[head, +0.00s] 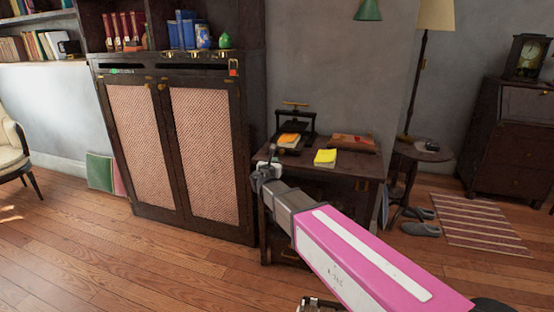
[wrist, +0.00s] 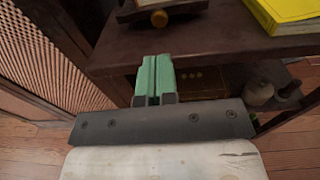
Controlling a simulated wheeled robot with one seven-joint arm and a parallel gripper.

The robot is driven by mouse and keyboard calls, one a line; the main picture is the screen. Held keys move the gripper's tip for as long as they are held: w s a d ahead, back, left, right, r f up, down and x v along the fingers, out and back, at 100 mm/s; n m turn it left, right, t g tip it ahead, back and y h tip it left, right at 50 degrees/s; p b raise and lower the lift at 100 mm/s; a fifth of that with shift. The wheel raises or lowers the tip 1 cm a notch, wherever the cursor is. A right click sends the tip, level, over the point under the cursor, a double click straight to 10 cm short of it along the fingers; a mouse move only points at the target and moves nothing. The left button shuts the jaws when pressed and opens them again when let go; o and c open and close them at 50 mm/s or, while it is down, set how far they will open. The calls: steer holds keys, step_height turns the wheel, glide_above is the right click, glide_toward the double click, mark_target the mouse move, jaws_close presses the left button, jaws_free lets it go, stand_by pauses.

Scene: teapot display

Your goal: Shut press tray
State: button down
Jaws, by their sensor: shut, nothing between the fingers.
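A dark press (head: 296,118) with a brass top handle stands on a small dark desk (head: 345,168). An orange item (head: 289,139) lies low in the press. I cannot tell how far the tray is out. My gripper (head: 262,174) is at the desk's front left corner in the head view.
A yellow book (head: 325,157), also in the wrist view (wrist: 285,12), lies right of the press. A reddish-brown item (head: 353,141) lies behind it. A tall cabinet (head: 180,150) stands close on the left. Bottles (wrist: 258,92) stand under the desktop. Open floor lies in front.

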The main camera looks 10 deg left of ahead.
steer(key=s, duration=0.3)
steer(key=shift+s+a+r, duration=0.1)
steer(key=shift+s, duration=0.3)
steer(key=c, duration=1.6)
jaws_free()
steer(key=shift+s, duration=0.2)
steer(key=o, duration=0.5)
steer(key=shift+s, duration=0.1)
steer(key=shift+o, duration=0.9)
steer(key=shift+a+m, duration=0.1)
steer(key=shift+m, duration=0.4)
steer(key=m, duration=3.5)
glide_toward(281, 152)
steer(key=shift+t+h, duration=0.3)
steer(key=w, duration=0.9)
steer(key=shift+d, duration=0.35)
